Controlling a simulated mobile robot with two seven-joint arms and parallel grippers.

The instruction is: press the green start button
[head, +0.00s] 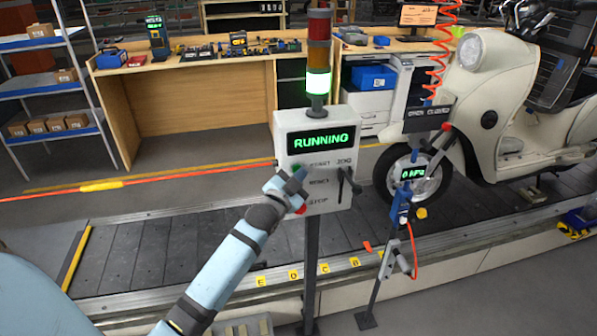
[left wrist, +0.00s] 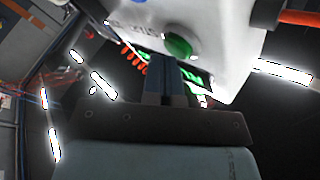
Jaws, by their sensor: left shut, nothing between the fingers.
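The white control box (head: 292,130) stands on a post, and its screen reads RUNNING in green. The green start button (head: 296,167) shows just above my left gripper's fingers, partly hidden by them. It also shows in the left wrist view (left wrist: 178,46), round and green on the pale box face. My left gripper (head: 299,176) is shut and empty in front of the box, with its tips at or very near the button. In the left wrist view the closed fingers (left wrist: 171,78) end just beside the button; I cannot tell whether they touch it. My right gripper is not in view.
A red stop button (head: 301,209) sits lower on the box. The stack light (head: 318,82) above is lit green. A lever (head: 342,185) is on the box's right side. The slat conveyor (head: 170,245) runs behind, with a cream scooter (head: 475,110) at right.

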